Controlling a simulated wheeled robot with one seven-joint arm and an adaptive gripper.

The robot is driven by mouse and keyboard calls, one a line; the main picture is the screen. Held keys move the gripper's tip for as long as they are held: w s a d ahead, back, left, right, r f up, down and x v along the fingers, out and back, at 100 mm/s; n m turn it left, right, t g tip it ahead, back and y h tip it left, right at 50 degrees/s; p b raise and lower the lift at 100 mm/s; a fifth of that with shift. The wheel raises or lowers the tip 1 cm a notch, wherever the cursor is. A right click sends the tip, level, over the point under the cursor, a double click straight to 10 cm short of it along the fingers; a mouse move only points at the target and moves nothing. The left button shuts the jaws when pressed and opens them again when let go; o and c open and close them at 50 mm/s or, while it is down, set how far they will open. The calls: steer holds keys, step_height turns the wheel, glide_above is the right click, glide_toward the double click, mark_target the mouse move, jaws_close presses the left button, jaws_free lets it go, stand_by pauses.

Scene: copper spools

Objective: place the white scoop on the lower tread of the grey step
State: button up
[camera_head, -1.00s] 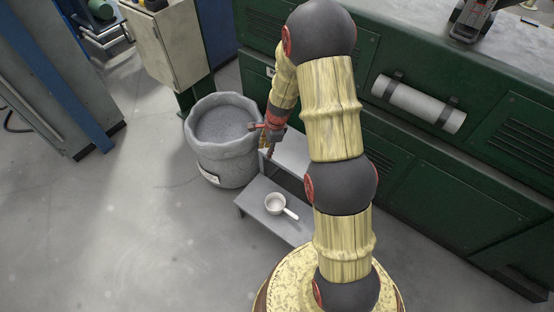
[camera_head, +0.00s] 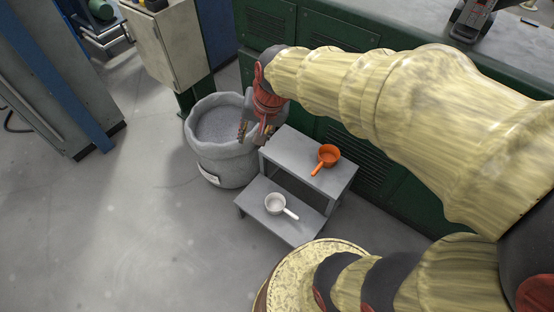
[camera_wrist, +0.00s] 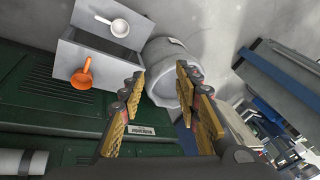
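The white scoop (camera_head: 275,204) rests on the lower tread of the grey step (camera_head: 251,211), with its handle pointing to the lower right. It also shows in the wrist view (camera_wrist: 120,27), on the lower tread. My gripper (camera_head: 256,137) is above the bin side of the step, apart from the scoop. In the wrist view its fingers (camera_wrist: 160,108) are spread with nothing between them.
An orange scoop (camera_head: 328,155) sits on the upper tread. A grey bin (camera_head: 226,171) filled with grey material stands left of the step. A green cabinet (camera_head: 262,27) runs behind the step. The floor in front and to the left is clear.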

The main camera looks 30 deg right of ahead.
steer(key=s+r+n, duration=0.3)
steer(key=s, duration=0.4)
steer(key=s+a+r+n+t, duration=0.1)
steer(key=s+r+n, duration=0.1)
steer(key=s+n, duration=0.2)
steer(key=s, duration=0.3)
steer(key=shift+a+r+h, duration=0.15)
steer(key=shift+r+h, duration=0.25)
steer(key=shift+w+r, duration=0.1)
steer(key=shift+r, duration=0.05)
